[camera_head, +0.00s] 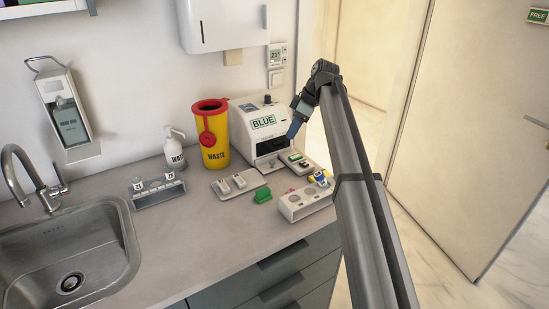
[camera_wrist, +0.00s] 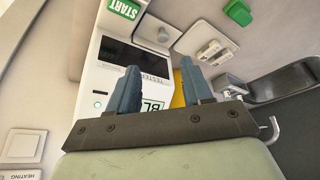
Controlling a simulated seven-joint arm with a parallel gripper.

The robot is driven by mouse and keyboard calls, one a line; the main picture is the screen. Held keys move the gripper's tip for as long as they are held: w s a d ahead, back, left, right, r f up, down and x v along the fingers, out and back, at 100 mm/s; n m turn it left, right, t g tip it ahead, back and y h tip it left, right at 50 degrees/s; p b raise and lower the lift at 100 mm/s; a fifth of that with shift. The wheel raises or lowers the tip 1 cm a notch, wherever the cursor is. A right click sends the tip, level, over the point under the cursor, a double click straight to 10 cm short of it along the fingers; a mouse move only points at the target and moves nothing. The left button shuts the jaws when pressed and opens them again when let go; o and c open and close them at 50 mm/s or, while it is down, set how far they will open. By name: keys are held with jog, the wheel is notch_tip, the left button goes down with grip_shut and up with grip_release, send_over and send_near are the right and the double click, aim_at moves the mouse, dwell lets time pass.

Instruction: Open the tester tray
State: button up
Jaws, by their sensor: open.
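The tester (camera_head: 244,124) is a white box marked BLUE on the counter against the wall; it also shows in the wrist view (camera_wrist: 105,75). Its front has a dark opening, and a pale ledge (camera_head: 266,167) lies at its foot; I cannot tell whether this is the tray or how far it is out. My gripper (camera_head: 293,129) is at the tester's right side, above the counter, pointing down. In the wrist view my gripper (camera_wrist: 160,78) is open, with two blue fingers apart, nothing between them, and the tester's front behind them. A green START button (camera_wrist: 123,8) is beside the tester.
A yellow waste bin (camera_head: 213,145) stands left of the tester. In front are a flat plate with small white pieces (camera_head: 236,184), a green piece (camera_head: 262,195) and a holder with round holes (camera_head: 303,205). The sink (camera_head: 70,255) is at left. The counter's front strip is clear.

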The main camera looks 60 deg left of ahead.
aim_at(272, 161)
jog(key=x, duration=0.9)
jog(key=s+x, duration=0.1)
jog(key=x, duration=0.4)
jog(key=shift+a+r, duration=0.2)
jog(key=shift+c, duration=0.5)
grip_shut()
